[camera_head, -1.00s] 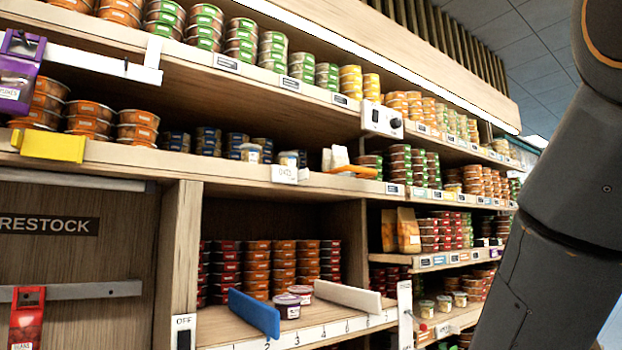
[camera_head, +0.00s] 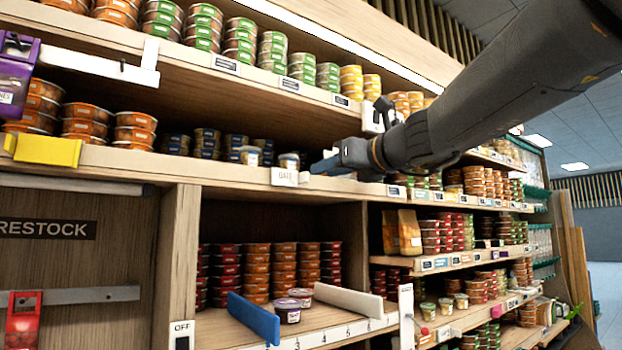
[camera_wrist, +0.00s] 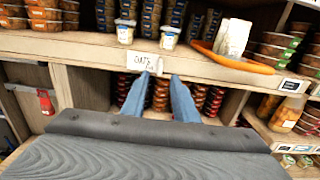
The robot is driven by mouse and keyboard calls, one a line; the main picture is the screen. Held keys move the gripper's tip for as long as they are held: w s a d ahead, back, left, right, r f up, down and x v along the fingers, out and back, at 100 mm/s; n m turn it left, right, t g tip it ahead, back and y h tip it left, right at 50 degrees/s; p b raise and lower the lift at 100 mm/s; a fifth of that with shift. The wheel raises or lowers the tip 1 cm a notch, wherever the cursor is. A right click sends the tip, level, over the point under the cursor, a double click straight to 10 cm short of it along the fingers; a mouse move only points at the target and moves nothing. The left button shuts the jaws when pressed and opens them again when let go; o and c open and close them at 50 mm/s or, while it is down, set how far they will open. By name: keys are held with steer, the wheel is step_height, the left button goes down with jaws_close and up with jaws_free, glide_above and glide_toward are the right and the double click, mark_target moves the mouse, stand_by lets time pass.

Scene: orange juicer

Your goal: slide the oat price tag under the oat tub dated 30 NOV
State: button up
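The white oat price tag (camera_head: 285,177) hangs on the shelf's front edge; it also shows in the wrist view (camera_wrist: 143,62). Two small pale tubs stand on the shelf above it, a left tub (camera_wrist: 125,31) and a right tub (camera_wrist: 169,37). They show in the head view too, left (camera_head: 250,155) and right (camera_head: 289,160). Their dates are too small to read. My gripper (camera_wrist: 160,85) is open and empty, its two blue fingers apart, just below and right of the tag in the wrist view. In the head view my gripper (camera_head: 322,167) is right of the tag.
A white block (camera_wrist: 233,38) and an orange strip-like thing (camera_wrist: 235,59) lie on the shelf right of the tubs. Stacked dark tubs (camera_head: 207,142) stand behind. A yellow piece (camera_head: 48,150) sits on the edge at left. A blue divider (camera_head: 254,318) stands in the bay below.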

mark_target(308, 176)
steer(key=p+x, duration=0.1)
steer(key=x, duration=0.6)
steer(key=shift+w+a+p, duration=0.15)
steer(key=shift+w+p, duration=0.1)
steer(key=shift+p, duration=0.05)
steer(key=shift+c, duration=0.3)
jaws_close()
stand_by(0.9)
